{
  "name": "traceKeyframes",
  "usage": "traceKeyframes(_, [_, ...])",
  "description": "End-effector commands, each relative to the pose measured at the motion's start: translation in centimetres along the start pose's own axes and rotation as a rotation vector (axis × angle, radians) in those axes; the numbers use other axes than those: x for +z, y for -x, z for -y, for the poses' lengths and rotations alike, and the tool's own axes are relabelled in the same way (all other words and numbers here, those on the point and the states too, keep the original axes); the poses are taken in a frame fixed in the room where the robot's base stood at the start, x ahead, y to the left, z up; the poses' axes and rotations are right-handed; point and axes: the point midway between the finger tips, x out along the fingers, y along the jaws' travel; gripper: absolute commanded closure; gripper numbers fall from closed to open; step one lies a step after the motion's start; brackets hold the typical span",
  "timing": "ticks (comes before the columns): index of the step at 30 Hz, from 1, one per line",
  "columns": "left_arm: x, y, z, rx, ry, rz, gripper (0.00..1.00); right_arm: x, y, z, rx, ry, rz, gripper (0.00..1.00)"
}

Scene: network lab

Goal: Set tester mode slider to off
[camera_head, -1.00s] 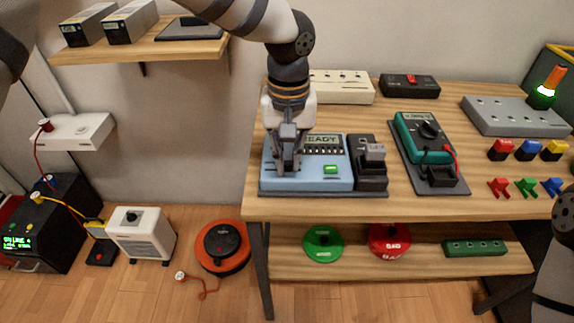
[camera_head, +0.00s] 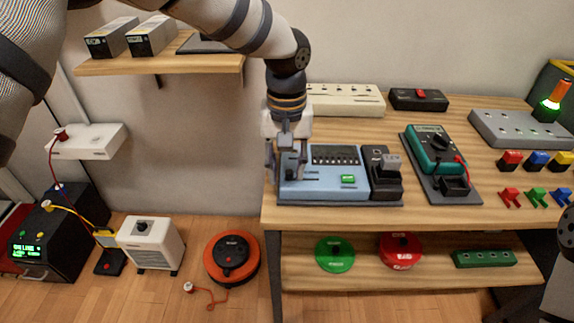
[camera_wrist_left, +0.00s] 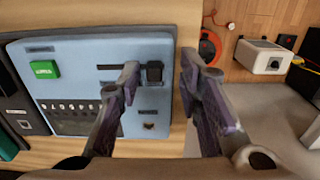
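The tester (camera_head: 323,187) is a pale blue box with a dark, blank display (camera_head: 335,155) and a green button, at the table's front left. In the left wrist view, the black mode slider knob (camera_wrist_left: 154,73) sits at the right end of its slot, which is the left end in the head view. My left gripper (camera_head: 281,172) is over the tester's left side. In the left wrist view the gripper (camera_wrist_left: 160,66) is open, one finger on each side of the knob; contact cannot be told.
A black device with a grey block (camera_head: 386,178) stands right beside the tester. A teal multimeter (camera_head: 432,148) lies further right. A cream box (camera_head: 345,100) and a black box with a red switch (camera_head: 418,99) stand behind. The tester's left edge is near the table's edge.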

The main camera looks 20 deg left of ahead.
Motion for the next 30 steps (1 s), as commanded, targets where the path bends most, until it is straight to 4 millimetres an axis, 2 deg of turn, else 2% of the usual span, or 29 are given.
traceKeyframes(2, [0.0, 0.2, -0.1, 0.001, 0.000, -0.001, 0.68, 0.0, 0.0, 0.0, 0.000, 0.000, 0.000, 0.60])
traceKeyframes(5, [-0.1, 1.6, -0.1, 0.002, 0.001, -0.004, 0.68, 0.0, 0.0, 0.0, 0.000, 0.000, 0.000, 0.60])
traceKeyframes(12, [-0.1, 8.1, 0.0, 0.002, 0.002, -0.006, 0.68, 0.0, 0.0, 0.0, 0.000, 0.000, 0.000, 0.60])
traceKeyframes(16, [-0.1, 10.7, 0.0, 0.001, 0.002, -0.003, 0.68, 0.0, 0.0, 0.0, 0.000, 0.000, 0.000, 0.60])
traceKeyframes(21, [0.0, 12.0, 0.1, -0.001, 0.000, 0.000, 0.68, 0.0, 0.0, 0.0, 0.000, 0.000, 0.000, 0.60])
traceKeyframes(30, [0.0, 12.0, 0.1, 0.000, 0.000, 0.000, 0.68, 0.0, 0.0, 0.0, 0.000, 0.000, 0.000, 0.60])
